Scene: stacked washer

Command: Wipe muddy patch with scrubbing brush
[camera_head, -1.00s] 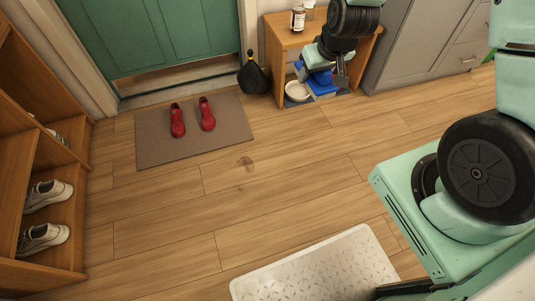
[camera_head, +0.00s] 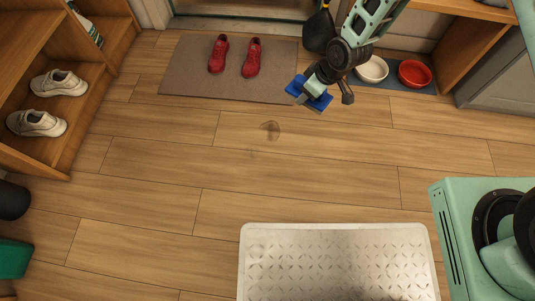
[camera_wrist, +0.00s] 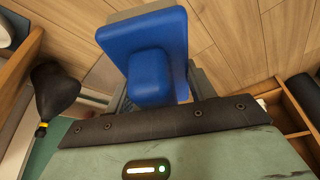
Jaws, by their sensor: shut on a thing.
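The muddy patch (camera_head: 271,130) is a small brown smear on the wooden floor, in front of the grey-brown doormat, in the head view. My gripper (camera_head: 318,92) is shut on the blue scrubbing brush (camera_head: 307,88), which is held above the floor to the upper right of the patch, near the mat's right corner. In the wrist view the blue brush (camera_wrist: 146,57) fills the space in front of my gripper (camera_wrist: 152,92), its fingers partly hidden behind it. The brush is apart from the patch in the head view.
Red shoes (camera_head: 235,56) stand on the doormat (camera_head: 185,75). A white bowl (camera_head: 372,69) and red bowl (camera_head: 415,73) sit on a dark mat at the upper right. A white textured mat (camera_head: 335,262) lies in front. A shoe shelf (camera_head: 70,120) stands left. Floor around the patch is clear.

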